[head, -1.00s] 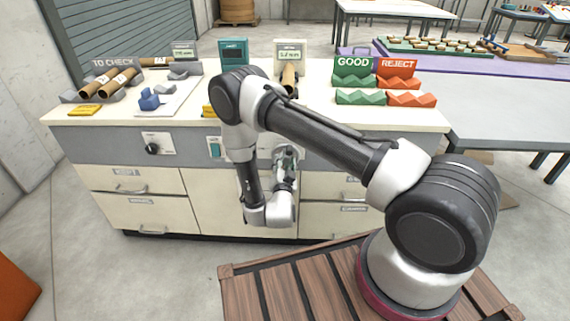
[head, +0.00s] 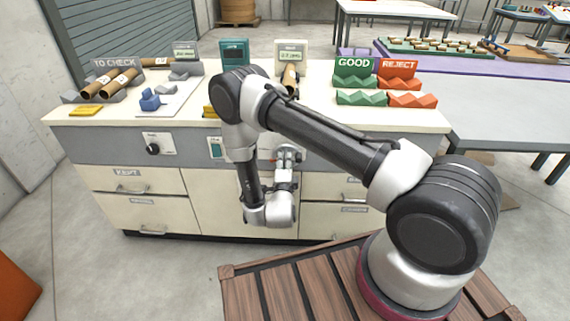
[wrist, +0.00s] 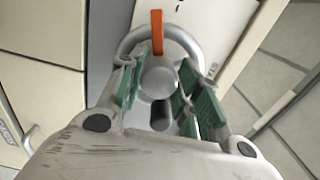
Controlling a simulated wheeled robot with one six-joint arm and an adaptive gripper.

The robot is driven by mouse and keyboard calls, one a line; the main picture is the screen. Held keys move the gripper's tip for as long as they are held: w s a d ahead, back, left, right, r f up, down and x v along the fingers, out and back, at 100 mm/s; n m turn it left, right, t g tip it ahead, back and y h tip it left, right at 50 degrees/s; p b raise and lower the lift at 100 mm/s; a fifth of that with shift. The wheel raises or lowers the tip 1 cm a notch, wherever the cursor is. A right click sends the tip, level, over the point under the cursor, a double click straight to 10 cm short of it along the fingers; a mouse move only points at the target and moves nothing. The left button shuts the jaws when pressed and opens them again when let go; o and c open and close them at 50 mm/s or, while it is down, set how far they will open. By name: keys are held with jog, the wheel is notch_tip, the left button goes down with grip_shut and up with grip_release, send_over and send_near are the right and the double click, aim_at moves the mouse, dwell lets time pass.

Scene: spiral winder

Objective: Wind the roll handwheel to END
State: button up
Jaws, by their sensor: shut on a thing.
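The roll handwheel (wrist: 188,50) is a pale grey ring with a round hub (wrist: 158,80) on the cabinet front. An orange pointer (wrist: 157,32) stands upright above the hub, at the top of the wheel in the wrist view. A dark knob (wrist: 160,115) shows below the hub. My gripper (wrist: 160,98) has its green-padded fingers on either side of the hub and knob, shut on the handwheel. The exact contact is partly hidden. In the head view my gripper (head: 287,156) is at the cabinet front, and my arm hides most of the wheel. I cannot see an END mark.
The cabinet (head: 135,212) has drawers with handles and a black dial (head: 152,149) left of my arm. On its top stand cardboard tubes (head: 120,80), display units (head: 234,52), a green GOOD rack (head: 354,76) and a red REJECT rack (head: 398,75).

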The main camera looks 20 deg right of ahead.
jog(key=shift+m, duration=1.5)
jog(key=o, duration=1)
jog(key=v, duration=1.2)
